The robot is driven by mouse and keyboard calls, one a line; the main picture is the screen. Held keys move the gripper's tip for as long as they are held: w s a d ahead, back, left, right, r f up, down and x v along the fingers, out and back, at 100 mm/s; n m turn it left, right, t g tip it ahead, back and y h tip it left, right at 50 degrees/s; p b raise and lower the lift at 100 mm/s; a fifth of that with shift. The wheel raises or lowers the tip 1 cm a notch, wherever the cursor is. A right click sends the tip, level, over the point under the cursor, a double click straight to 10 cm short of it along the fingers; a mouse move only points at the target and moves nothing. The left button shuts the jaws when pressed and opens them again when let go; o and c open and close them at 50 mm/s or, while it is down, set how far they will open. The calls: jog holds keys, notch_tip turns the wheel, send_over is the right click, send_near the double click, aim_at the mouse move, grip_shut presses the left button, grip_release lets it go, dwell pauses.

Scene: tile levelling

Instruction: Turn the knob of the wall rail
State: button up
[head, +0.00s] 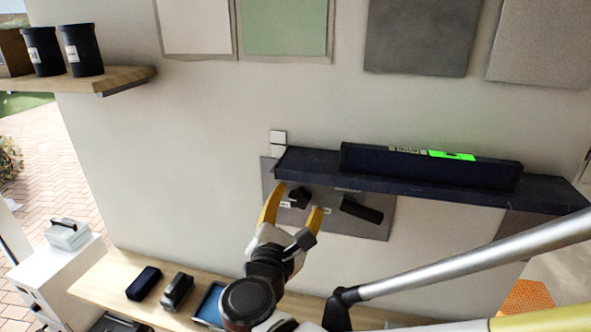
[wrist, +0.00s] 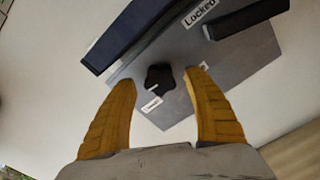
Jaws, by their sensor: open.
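The wall rail (head: 430,189) is a long dark bar on the wall, with a grey plate (head: 377,228) under its left part. A black lobed knob (head: 299,197) sits on the plate; in the wrist view the knob (wrist: 160,77) lies between and beyond the fingertips. My gripper (head: 294,199) is open, its two yellow fingers pointing at the plate on either side of the knob. In the wrist view my gripper (wrist: 160,76) holds nothing, and I cannot tell whether a finger touches the knob. A black handle (head: 362,210) is right of the knob, near a "Locked" label (wrist: 199,12).
A dark level with a bright green window (head: 452,155) rests on the rail. A wooden bench (head: 95,283) below holds a dark blue box (head: 144,283), a black tool (head: 177,291) and a blue tray (head: 209,303). A shelf with black cups (head: 82,50) is at upper left.

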jog(key=v, duration=1.1)
jog(key=w+d+f+m+g+b, duration=0.1)
jog(key=d+f+m+g+b, duration=0.75)
jog(key=d+f, duration=0.65)
jog(key=s+d+f+m+g+y+b, duration=0.1)
jog(key=s+d+f+m+y+b, duration=0.1)
jog(key=f+m, duration=0.3)
jog(key=s+d+f+m+y+b, duration=0.2)
jog(key=s+d+f+m+b, duration=0.2)
jog(key=m, duration=0.9)
jog(key=shift+s+f+g+y, duration=0.35)
jog(key=shift+s+f, duration=0.2)
jog(key=shift+f, duration=0.15)
jog(key=shift+m, duration=0.25)
